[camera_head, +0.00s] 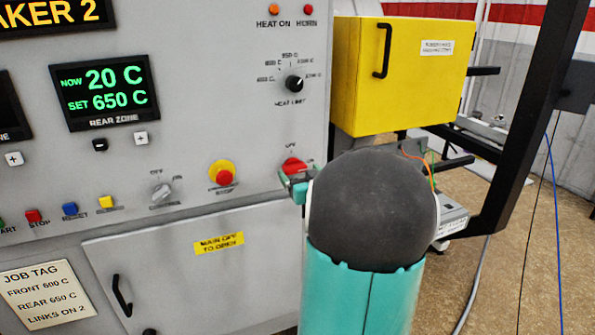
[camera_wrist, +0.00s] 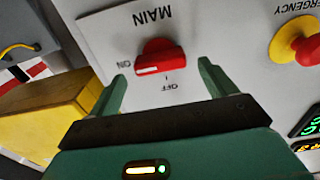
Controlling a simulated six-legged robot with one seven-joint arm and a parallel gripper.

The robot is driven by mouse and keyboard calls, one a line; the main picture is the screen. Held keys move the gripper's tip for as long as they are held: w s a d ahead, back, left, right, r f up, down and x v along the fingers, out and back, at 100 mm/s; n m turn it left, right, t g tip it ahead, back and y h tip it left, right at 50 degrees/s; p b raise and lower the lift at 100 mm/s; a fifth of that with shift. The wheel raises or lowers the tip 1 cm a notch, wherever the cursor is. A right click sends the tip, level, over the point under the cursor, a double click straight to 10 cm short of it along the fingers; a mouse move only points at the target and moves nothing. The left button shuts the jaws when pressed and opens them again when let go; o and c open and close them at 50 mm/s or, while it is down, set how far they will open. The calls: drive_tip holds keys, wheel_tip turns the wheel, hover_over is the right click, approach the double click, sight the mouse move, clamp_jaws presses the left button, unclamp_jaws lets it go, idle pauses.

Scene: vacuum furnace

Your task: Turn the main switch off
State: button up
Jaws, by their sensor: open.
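The main switch is a red rotary knob on the grey panel, seen in the camera_wrist view (camera_wrist: 158,57) and in the camera_head view (camera_head: 294,165). In the wrist view its labels are upside down: MAIN above, ON to the left, OFF below. The knob's white mark lies roughly level on the ON side. My gripper (camera_wrist: 164,80) is open and empty, its two green fingers pointing at the panel, one toward each side of the knob. I cannot tell whether they touch it. In the head view my gripper (camera_head: 292,184) is small, mostly hidden behind my arm, just below the knob.
A red emergency button on a yellow base (camera_head: 223,174) sits left of the switch. A yellow box (camera_head: 395,75) with a black handle stands out at the upper right. A black frame post (camera_head: 525,120) is on the right. A cabinet door (camera_head: 190,275) is below.

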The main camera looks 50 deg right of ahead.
sight(295, 168)
drive_tip(key=shift+x, duration=1.25)
drive_tip(key=shift+c, duration=0.2)
drive_tip(key=c, duration=0.9)
drive_tip(key=shift+c, duration=0.2)
